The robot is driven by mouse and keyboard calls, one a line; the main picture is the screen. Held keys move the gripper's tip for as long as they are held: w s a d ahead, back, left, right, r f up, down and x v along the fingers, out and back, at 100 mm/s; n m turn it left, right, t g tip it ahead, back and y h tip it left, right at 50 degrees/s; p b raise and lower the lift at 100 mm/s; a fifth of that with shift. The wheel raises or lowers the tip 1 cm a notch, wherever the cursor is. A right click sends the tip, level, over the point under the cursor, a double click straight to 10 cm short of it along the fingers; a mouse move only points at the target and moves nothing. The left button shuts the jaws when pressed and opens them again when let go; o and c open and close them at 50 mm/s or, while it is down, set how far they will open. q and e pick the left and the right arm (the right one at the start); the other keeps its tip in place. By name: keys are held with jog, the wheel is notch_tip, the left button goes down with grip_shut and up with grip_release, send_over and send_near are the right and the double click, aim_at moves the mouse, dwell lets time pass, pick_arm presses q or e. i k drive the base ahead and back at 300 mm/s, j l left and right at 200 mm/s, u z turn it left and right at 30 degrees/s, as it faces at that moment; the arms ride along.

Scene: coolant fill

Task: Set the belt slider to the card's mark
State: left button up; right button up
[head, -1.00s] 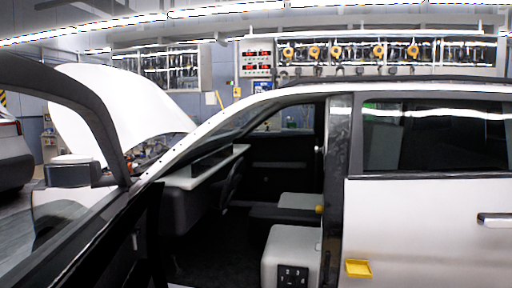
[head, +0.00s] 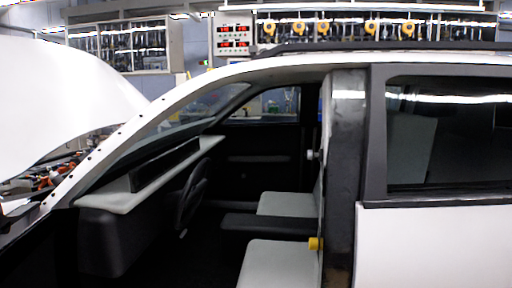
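The car's dark door pillar (head: 343,170) stands right of the open front doorway. A small yellow knob-like piece (head: 315,244) sticks out at the pillar's inner edge, low down, beside the front seat (head: 275,265). A small pale fitting (head: 312,155) sits higher on the same edge. I cannot tell for sure which of these is the belt slider. No marked card can be made out now. Neither of my grippers is in view.
The steering wheel (head: 192,190) and pale dashboard (head: 130,190) are left of the seat. The raised white hood (head: 60,100) is at far left. The closed rear door (head: 435,245) is at right. The doorway between dashboard and pillar looks free.

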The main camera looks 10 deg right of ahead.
aim_at(311, 155)
jog(key=i+u, duration=0.3)
jog(key=i, duration=1.25)
jog(key=i+j+z, duration=0.1)
jog(key=z, duration=1.5)
